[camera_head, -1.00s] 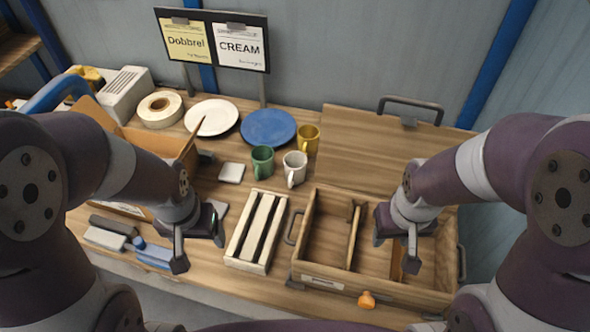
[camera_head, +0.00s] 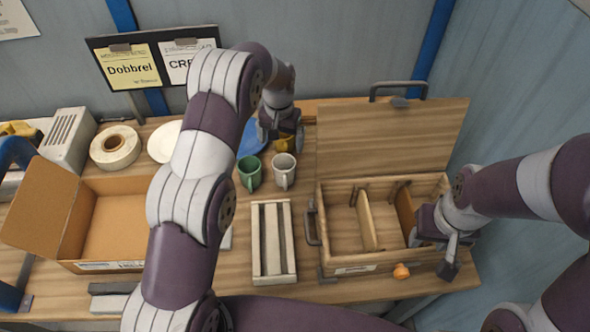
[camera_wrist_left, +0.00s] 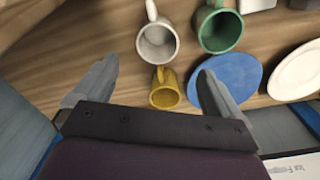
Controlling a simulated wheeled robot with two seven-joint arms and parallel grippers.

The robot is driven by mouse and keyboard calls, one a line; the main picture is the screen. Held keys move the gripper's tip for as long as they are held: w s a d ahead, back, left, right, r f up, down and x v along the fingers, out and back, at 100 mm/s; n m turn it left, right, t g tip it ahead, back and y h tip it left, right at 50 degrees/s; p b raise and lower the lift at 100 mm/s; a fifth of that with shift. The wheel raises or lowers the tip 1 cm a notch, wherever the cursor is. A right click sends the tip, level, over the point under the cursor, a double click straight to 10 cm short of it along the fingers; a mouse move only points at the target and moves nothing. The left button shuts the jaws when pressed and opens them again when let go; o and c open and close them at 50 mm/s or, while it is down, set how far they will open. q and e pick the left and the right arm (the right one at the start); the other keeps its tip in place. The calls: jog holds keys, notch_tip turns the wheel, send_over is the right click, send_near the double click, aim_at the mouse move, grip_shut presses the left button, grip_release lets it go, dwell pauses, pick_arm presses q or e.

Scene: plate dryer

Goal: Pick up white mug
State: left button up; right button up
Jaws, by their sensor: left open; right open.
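The white mug (camera_head: 284,170) stands upright on the table, between the green mug (camera_head: 249,172) and the wooden box. In the left wrist view the white mug (camera_wrist_left: 157,41) is at the top, beyond the fingertips, with its handle pointing up. My left gripper (camera_head: 283,132) is open and empty behind the mugs, near the yellow mug (camera_head: 284,144). In the left wrist view the yellow mug (camera_wrist_left: 166,93) shows between the open fingers of my left gripper (camera_wrist_left: 150,80); contact cannot be told. My right gripper (camera_head: 437,254) is open at the wooden box's right front corner.
A wooden box (camera_head: 345,258) with dividers and a raised lid (camera_head: 390,135) stands right. A slatted rack (camera_head: 257,275) lies in front of the mugs. A cardboard box (camera_head: 85,220) stands left. The blue plate (camera_wrist_left: 226,80) lies beside the mugs. An orange object (camera_head: 401,271) is at the front.

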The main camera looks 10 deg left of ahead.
pick_arm(q)
notch_tip(320, 180, down, 5)
jog(key=p, duration=0.4)
send_over(284, 168)
jog(key=s, duration=0.4)
jog(key=f, duration=0.6)
jog(key=shift+w+d+f, duration=0.25)
jog(key=shift+d+f, duration=0.05)
jog(key=shift+w+f, duration=0.15)
jog(key=shift+f, duration=0.3)
pick_arm(e)
jog(key=r, duration=0.4)
jog(key=shift+w+d, duration=0.15)
jog(key=shift+d, duration=0.2)
pick_arm(q)
jog(key=c, duration=1.2)
